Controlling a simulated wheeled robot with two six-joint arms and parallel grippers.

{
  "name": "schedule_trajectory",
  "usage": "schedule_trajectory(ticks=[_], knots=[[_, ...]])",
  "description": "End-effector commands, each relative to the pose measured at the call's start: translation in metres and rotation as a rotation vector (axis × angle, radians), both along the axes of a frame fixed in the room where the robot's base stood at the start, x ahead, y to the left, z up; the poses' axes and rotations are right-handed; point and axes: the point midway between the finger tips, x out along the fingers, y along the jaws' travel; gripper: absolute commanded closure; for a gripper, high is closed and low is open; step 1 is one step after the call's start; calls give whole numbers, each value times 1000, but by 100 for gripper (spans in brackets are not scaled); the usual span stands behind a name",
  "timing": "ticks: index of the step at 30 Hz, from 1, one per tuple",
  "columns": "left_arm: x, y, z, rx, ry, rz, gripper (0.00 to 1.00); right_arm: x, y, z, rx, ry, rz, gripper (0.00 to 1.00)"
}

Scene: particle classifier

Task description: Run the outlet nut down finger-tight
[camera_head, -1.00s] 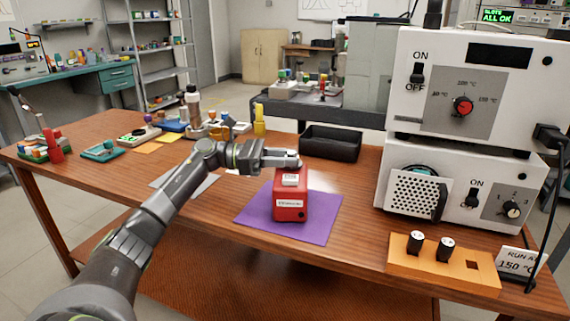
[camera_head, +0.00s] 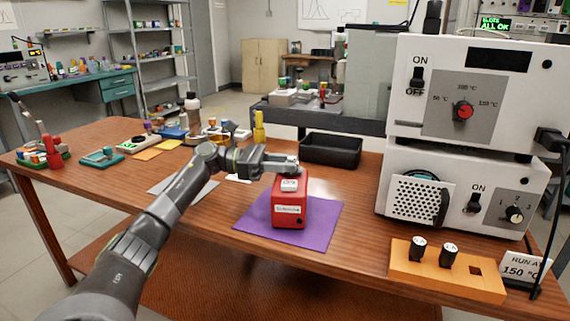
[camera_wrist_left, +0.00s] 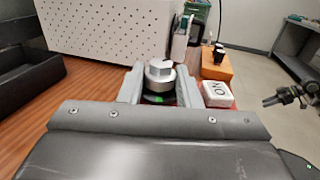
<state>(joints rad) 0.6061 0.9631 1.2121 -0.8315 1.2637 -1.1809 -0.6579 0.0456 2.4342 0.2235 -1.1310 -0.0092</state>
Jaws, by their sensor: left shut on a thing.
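The red box (camera_head: 290,213) stands on the purple mat (camera_head: 322,222), with a white labelled block on its top. My left gripper (camera_head: 292,167) is over the back of the box top. In the left wrist view, its two fingers (camera_wrist_left: 160,92) are closed on either side of a silver hex-topped nut (camera_wrist_left: 160,72). A dark part with a green patch shows below the nut. The nut's seat and threads are hidden. The white "ON" block (camera_wrist_left: 216,94) is just right of the fingers.
A black tray (camera_head: 330,150) lies behind the box. White stacked instruments (camera_head: 460,180) stand at the right, with an orange holder (camera_head: 446,279) in front. Several small items line the table's back left. The table front left of the mat is clear.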

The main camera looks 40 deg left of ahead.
Motion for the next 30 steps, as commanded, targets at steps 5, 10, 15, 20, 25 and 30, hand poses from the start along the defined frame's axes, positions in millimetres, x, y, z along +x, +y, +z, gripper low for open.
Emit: schedule_trajectory(ticks=[5, 10, 15, 20, 25, 30], knots=[[0, 0, 2, -1, -2, 0, 92, 0, 0, 0, 0, 0, 0, 64], [0, 0, 2, -1, -2, 0, 92, 0, 0, 0, 0, 1, 0, 64], [0, 0, 2, -1, -2, 0, 92, 0, 0, 0, 0, 1, 0, 64], [0, 0, 2, -1, -2, 0, 66, 0, 0, 0, 1, 1, -1, 64], [0, 0, 1, 0, -1, 0, 47, 0, 0, 0, 1, 1, -1, 64], [0, 0, 0, -1, 0, 0, 47, 0, 0, 0, 1, 1, -1, 64]])
